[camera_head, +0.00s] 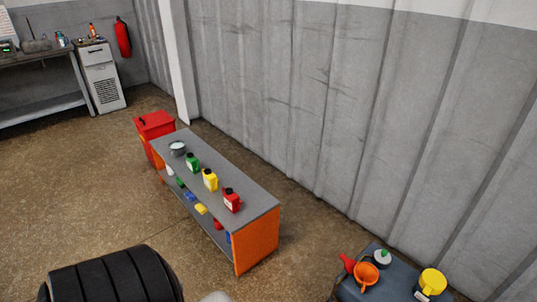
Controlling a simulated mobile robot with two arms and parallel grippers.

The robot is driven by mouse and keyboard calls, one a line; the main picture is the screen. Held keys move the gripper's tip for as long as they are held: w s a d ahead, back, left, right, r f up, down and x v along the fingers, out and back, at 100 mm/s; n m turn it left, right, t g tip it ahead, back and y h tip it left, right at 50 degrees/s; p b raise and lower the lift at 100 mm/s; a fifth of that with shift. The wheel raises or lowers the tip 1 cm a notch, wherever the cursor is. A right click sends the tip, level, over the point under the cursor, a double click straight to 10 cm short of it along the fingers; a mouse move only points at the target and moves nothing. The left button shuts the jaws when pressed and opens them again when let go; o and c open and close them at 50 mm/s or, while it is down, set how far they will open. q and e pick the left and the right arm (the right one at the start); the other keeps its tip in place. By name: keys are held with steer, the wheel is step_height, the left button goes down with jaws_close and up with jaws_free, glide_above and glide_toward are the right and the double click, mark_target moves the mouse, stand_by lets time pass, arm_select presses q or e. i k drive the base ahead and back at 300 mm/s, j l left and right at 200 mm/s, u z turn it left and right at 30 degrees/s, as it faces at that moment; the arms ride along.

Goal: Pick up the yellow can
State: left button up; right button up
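A yellow can (210,181) with a dark cap and a pale label stands upright on the grey top of a low orange-sided shelf unit (254,196). It stands between a green can (192,163) and a red can (231,201). Another yellow container (434,280) with a dark label is on a dark blue-grey surface at the lower right. It is partly cut off by the frame's bottom edge. Neither of my grippers shows in the head view.
A grey pot (177,149) and a red bin (154,124) are at the unit's far end. Coloured items lie on its lower shelf. A black tyre (115,276) is at the bottom left. An orange funnel (366,272) is lower right. Brown floor (75,190) is open on the left.

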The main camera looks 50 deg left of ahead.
mark_target(210, 180)
steer(key=u, duration=2.05)
steer(key=i+j+u, duration=0.35)
steer(key=i, duration=0.2)
steer(key=i+u, duration=0.35)
steer(key=i, duration=0.15)
steer(key=i+j, duration=0.1)
steer(key=i, duration=0.45)
steer(key=i+j, duration=0.1)
steer(key=i, duration=0.95)
steer(key=i+z, duration=0.25)
steer(key=z, duration=0.25)
steer(key=i+j+z, duration=0.25)
steer(key=z, duration=0.2)
steer(key=i+j+z, duration=0.2)
steer(key=z, duration=0.3)
steer(key=i+j+z, duration=0.15)
steer(key=j+z, duration=0.3)
steer(key=l, duration=0.1)
